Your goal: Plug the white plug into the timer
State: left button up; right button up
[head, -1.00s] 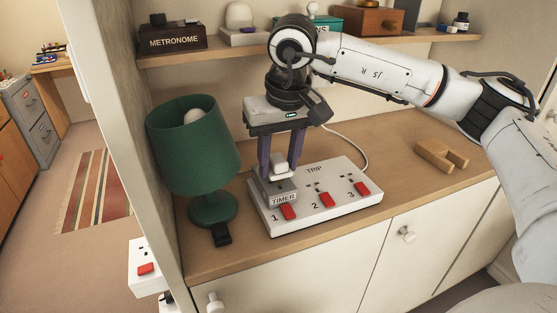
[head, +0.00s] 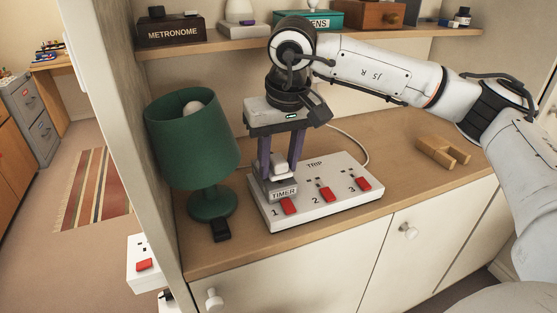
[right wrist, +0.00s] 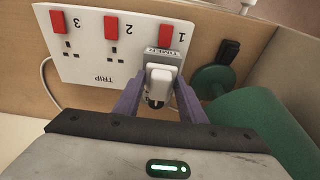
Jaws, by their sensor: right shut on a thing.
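The white plug (head: 281,171) is between the purple fingers of my right gripper (head: 280,175), which is shut on it. It also shows in the right wrist view (right wrist: 160,82). The grey timer (head: 284,194) sits over socket 1 at the left end of the white TRIP socket strip (head: 330,205); its label shows in the wrist view (right wrist: 164,56). The plug is directly at the timer's top face, very close or touching; the fingers and plug hide its pins, so I cannot tell how far in they are. My left gripper is not in view.
A wooden block (head: 443,152) lies to the right. A shelf (head: 210,46) with a metronome box is behind.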

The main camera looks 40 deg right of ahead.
jog(key=shift+f+b, duration=0.5)
jog(key=shift+f, duration=0.15)
dwell(0.7)
jog(key=o, duration=1.2)
jog(key=shift+c, duration=0.2)
jog(key=shift+s, duration=0.1)
jog(key=shift+s+f, duration=0.1)
jog(key=shift+f, duration=0.1)
jog(key=shift+w+r+p, duration=0.2)
jog(key=shift+r+p, duration=2.5)
jog(key=shift+r, duration=1.05)
jog(key=shift+s+f, duration=0.1)
